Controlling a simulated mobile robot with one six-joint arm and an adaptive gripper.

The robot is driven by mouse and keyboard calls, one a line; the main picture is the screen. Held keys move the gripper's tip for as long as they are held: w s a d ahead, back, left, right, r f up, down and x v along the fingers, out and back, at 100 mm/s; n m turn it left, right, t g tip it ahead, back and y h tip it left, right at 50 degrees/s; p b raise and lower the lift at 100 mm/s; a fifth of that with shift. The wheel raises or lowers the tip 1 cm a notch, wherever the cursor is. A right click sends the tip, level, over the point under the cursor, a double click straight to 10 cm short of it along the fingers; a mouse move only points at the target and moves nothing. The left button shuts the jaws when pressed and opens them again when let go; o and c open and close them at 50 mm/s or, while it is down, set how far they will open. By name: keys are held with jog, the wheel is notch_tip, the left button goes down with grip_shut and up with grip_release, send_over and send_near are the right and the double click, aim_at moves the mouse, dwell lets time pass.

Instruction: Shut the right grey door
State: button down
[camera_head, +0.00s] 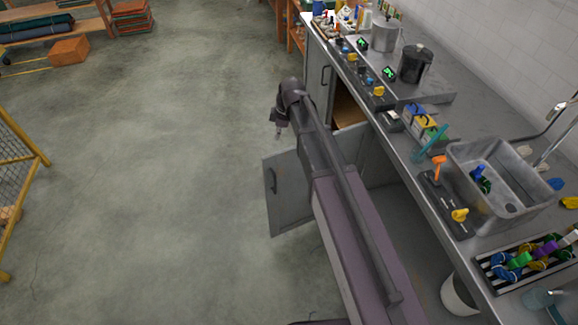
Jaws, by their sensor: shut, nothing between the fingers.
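The right grey door (286,196) stands open, swung out from the cabinet under the counter over the floor. Its dark handle (271,181) is near its left edge. My arm hides its right side and hinge edge. The left grey door (318,72) looks shut, with a dark handle. Between them the cabinet opening (346,106) shows a brown inside. My gripper (278,134) is shut and empty. It points down above the floor, beyond the open door in the picture and apart from it.
The steel counter (405,165) runs along the right with pots, valves, a sink (500,180) and a rack of coloured skeins (530,255). A white bucket (458,296) stands under it. The concrete floor (160,170) to the left is clear.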

jog(key=s+d+f+n+t+y+b, duration=0.1)
jog(key=d+f+n+t+y+b, duration=0.2)
jog(key=d+f+b, duration=0.7)
jog(key=shift+d+f+n+b, duration=0.25)
jog(key=shift+d+n+b, duration=0.3)
jog(key=shift+b, duration=0.55)
jog(key=shift+a, duration=0.15)
jog(key=b, duration=0.8)
send_near(283, 161)
notch_tip(283, 161, down, 5)
jog(key=s, duration=0.2)
jog(key=shift+w+a+r, duration=0.1)
jog(key=shift+w+a, duration=0.55)
jog(key=shift+w, duration=0.25)
jog(key=shift+w+a, duration=0.65)
jog(key=shift+w, duration=0.2)
jog(key=shift+w, duration=0.1)
